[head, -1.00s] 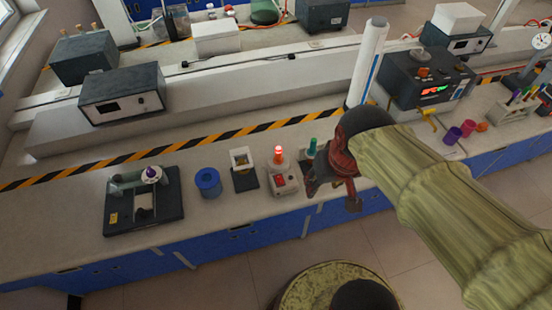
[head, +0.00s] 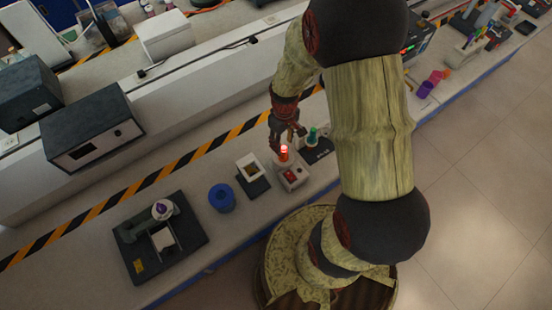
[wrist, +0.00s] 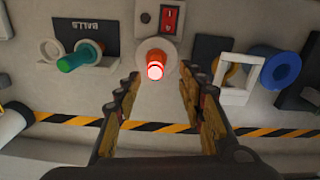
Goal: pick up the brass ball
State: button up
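A yellow-brown, brass-coloured patch (wrist: 232,74) shows behind a white square frame (wrist: 237,92) in the wrist view; I cannot tell for sure that it is the brass ball. In the head view the white frame (head: 248,163) stands on a dark base, left of the lit red lamp. My gripper (wrist: 160,80) is open, with nothing between its fingers. In the wrist view the lit lamp (wrist: 155,68) appears between and beyond the fingertips, and the frame is to their right. In the head view my gripper (head: 287,134) is above the bench, just behind the lamp.
A box with a red switch (wrist: 168,18) bears the lamp. A blue ring (head: 222,197) and a black device (head: 160,238) stand left. A hazard-striped strip (head: 150,178) runs behind.

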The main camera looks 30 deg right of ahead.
aim_at(284, 152)
jog(key=shift+s+f, duration=0.15)
jog(key=shift+f, duration=0.05)
jog(key=shift+w+d+f, duration=0.15)
jog(key=shift+w+f, duration=0.05)
jog(key=shift+f, duration=0.35)
jog(key=shift+w+d+f, duration=0.15)
jog(key=shift+w+f, duration=0.05)
jog(key=shift+f, duration=0.3)
jog(key=shift+s+a+f, duration=0.1)
jog(key=shift+s+f, duration=0.1)
jog(key=shift+f, duration=0.2)
notch_tip(284, 152, down, 4)
jog(key=shift+w+f, duration=0.15)
jog(key=shift+f, duration=0.1)
jog(key=shift+c, duration=1.3)
jog(key=c, duration=0.8)
